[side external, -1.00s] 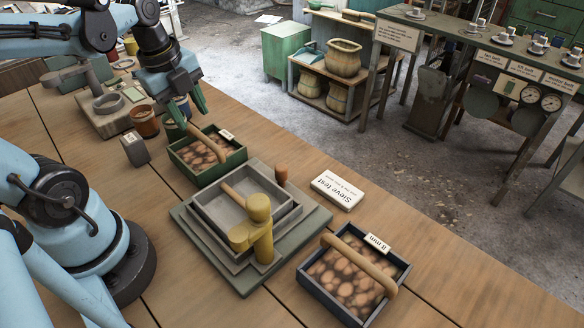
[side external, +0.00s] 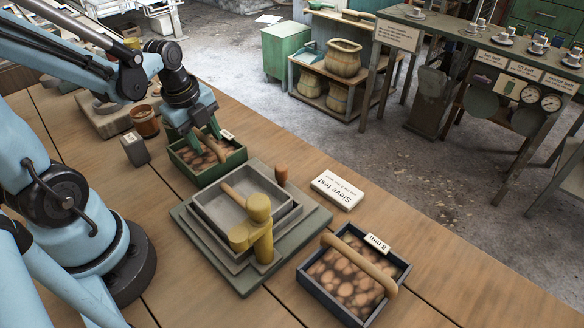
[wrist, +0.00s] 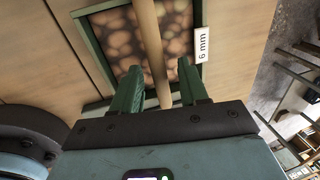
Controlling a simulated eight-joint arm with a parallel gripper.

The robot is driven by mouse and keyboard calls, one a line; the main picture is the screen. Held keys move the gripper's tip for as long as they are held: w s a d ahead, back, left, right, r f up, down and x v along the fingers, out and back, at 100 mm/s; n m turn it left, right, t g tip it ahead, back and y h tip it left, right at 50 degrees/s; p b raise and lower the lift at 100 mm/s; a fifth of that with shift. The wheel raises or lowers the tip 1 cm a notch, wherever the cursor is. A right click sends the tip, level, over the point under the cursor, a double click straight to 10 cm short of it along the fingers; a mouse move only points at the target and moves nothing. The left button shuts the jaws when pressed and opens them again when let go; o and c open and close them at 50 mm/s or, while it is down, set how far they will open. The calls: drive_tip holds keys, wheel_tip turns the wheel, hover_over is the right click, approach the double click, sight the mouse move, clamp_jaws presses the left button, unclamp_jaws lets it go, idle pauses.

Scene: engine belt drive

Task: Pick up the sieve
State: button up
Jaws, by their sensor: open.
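Two boxes with round wooden handles look like sieves, each showing brown rounded shapes inside. The green-framed sieve (side external: 241,158) is at the upper left of the bench, and its label reads 6 mm in the wrist view (wrist: 86,33). The dark blue-framed sieve (side external: 312,286) is at the lower right; its small label seems to read 8 mm. My gripper (side external: 207,143) is over the green sieve, pointing down. In the wrist view my open green fingers (wrist: 160,88) lie on either side of its handle (wrist: 151,45). I cannot tell how far down they reach.
Between the sieves stands a grey stepped tray stand (side external: 240,276) with a yellow knobbed post (side external: 257,228). A "Sieve test" sign (side external: 337,190) lies on the bench to its right. A small grey block (side external: 135,150) and brown pot (side external: 145,121) stand left of the green sieve.

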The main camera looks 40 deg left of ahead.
drive_tip(key=shift+w+f, duration=0.1)
drive_tip(key=shift+f, duration=0.6)
drive_tip(key=shift+c, duration=0.2)
clamp_jaws()
idle(0.9)
